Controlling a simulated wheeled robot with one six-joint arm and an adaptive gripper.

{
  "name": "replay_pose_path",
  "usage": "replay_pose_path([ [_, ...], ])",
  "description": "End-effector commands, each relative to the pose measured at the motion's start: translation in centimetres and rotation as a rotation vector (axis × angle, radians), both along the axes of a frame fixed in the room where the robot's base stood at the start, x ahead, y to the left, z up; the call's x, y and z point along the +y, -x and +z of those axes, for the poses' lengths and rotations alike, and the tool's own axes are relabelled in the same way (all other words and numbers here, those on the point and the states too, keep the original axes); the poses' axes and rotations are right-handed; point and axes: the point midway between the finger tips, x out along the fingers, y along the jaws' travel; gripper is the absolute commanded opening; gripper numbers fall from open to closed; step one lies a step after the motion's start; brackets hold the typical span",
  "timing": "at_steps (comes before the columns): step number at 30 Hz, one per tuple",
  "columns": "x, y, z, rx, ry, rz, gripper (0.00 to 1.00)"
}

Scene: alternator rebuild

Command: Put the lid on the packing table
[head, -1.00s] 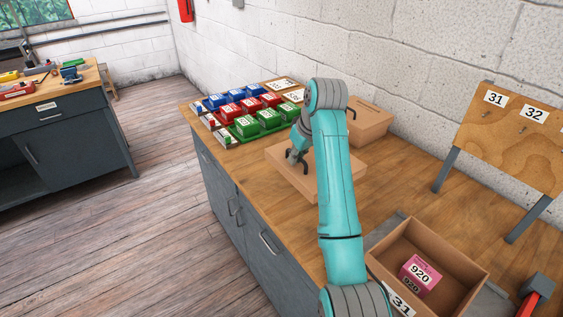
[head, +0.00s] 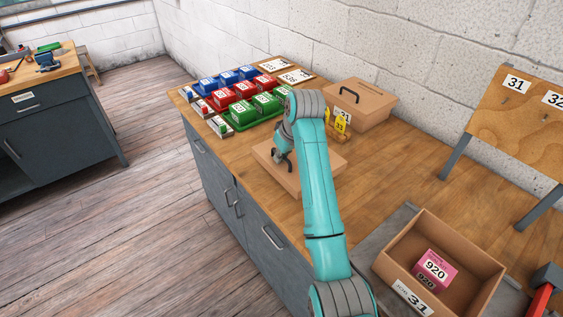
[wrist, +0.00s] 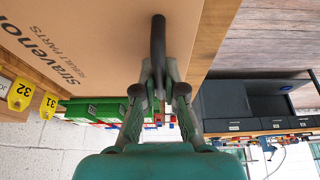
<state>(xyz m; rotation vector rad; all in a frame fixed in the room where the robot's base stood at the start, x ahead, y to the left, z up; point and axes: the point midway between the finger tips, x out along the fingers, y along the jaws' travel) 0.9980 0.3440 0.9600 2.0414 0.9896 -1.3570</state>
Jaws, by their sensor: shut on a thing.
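The lid (head: 274,168) is a flat brown cardboard panel with a black handle. It is over the middle of the wooden packing table (head: 385,183), near its front edge; whether it touches the tabletop I cannot tell. My gripper (head: 283,163) is shut on the lid's handle, and my arm hides part of the lid. In the wrist view the lid (wrist: 70,30) fills the upper left with printed text, and its black handle (wrist: 158,50) runs between the fingertips of my gripper (wrist: 160,88).
A closed cardboard box (head: 362,108) stands behind, with yellow number tags (head: 341,122) beside it. Blue, red and green bins (head: 240,95) fill the far left end. An open carton (head: 400,275) holding a pink 920 box (head: 435,270) is at the right. Bare tabletop lies between.

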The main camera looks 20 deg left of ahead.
Motion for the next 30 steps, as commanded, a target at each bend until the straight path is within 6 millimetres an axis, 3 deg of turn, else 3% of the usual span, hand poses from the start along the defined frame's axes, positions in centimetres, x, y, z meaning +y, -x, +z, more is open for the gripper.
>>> replay_pose_path([
  [6,0.0,0.0,-2.8,0.001,0.000,0.000,0.00],
  [15,0.0,0.0,-3.0,0.001,0.001,0.000,0.00],
  [16,0.0,0.0,-2.9,0.001,0.001,0.000,0.17],
  [18,0.0,0.0,-2.9,0.001,0.001,0.000,0.34],
  [30,0.0,-0.1,-2.3,-0.001,0.000,0.000,0.34],
])
